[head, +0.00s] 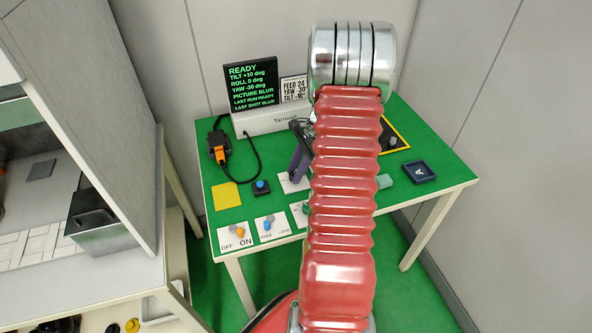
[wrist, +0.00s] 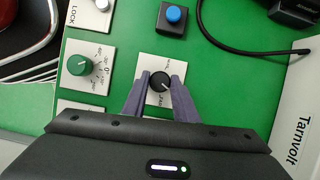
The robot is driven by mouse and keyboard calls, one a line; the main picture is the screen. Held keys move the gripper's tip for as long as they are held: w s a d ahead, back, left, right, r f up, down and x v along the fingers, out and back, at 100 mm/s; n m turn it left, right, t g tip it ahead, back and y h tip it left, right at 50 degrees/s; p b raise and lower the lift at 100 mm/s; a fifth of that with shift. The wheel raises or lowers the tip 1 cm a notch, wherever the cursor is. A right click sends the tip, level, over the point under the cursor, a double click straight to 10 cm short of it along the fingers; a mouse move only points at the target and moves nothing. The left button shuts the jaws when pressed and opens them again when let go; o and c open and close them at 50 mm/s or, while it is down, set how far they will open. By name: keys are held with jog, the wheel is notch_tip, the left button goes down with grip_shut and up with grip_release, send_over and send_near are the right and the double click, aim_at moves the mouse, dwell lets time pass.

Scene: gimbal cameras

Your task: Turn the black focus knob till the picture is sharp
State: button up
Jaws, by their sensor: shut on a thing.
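The black focus knob (wrist: 161,80) sits on a white plate in the wrist view, with a pale pointer line on its top. My gripper (wrist: 161,84) has its two purple fingers on either side of the knob and is shut on it. In the head view my gripper (head: 299,163) shows partly beside my red arm, which hides the knob. The black screen (head: 251,85) at the back of the table shows green text, including "PICTURE BLUR", "TILT +10 deg", "ROLL 0 deg" and "YAW -30 deg".
A green knob (wrist: 79,65) on its dial plate stands left of the black knob. A blue button (wrist: 173,16) and a black cable (wrist: 245,48) lie beyond it. A card (head: 293,90) reads "FEED 24, YAW -30, TILT -10". Switch plates (head: 236,238) line the table's front edge.

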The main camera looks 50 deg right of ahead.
jog(key=shift+c, duration=1)
jog(key=shift+n, duration=0.3)
jog(key=shift+w+n+g, duration=0.1)
jog(key=shift+n+g, duration=0.45)
jog(key=shift+n, duration=0.75)
jog(key=shift+w+n+g, duration=0.1)
jog(key=shift+n+g, duration=0.45)
jog(key=shift+n, duration=0.75)
jog(key=o, duration=1.1)
jog(key=shift+c, duration=0.2)
jog(key=shift+r, duration=0.1)
jog(key=v, duration=1.3)
jog(key=shift+d+r, duration=0.2)
jog(key=shift+d, duration=0.3)
